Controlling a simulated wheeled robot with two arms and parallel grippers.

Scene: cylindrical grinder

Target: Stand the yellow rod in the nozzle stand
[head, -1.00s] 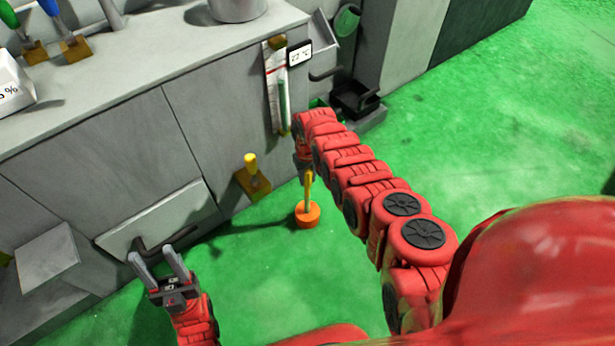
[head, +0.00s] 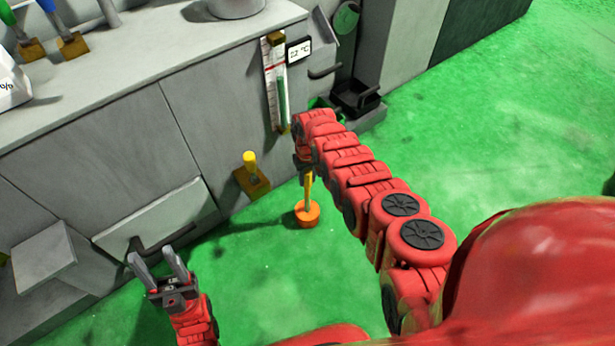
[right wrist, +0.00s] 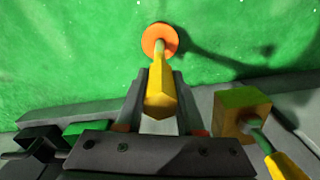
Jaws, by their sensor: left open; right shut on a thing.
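The yellow rod (right wrist: 160,93) is gripped between the fingers of my right gripper (right wrist: 160,76) in the right wrist view. It is six-sided near the fingers and has a thinner far end over an orange disc (right wrist: 160,40). In the head view the yellow rod (head: 308,188) stands about upright, its lower end meeting the orange disc (head: 307,216) on or above the green floor. I cannot tell whether they are joined, or which thing is the nozzle stand. My right gripper (head: 304,165) is partly hidden by my arm. My left gripper (head: 158,268) is open and empty.
A wooden block (head: 252,183) with a yellow-topped piece stands against the grey machine (head: 215,100), left of the disc. A panel with a dark handle (head: 160,238) is near my left gripper. A black bin (head: 355,98) stands behind my right arm. Green floor at right is clear.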

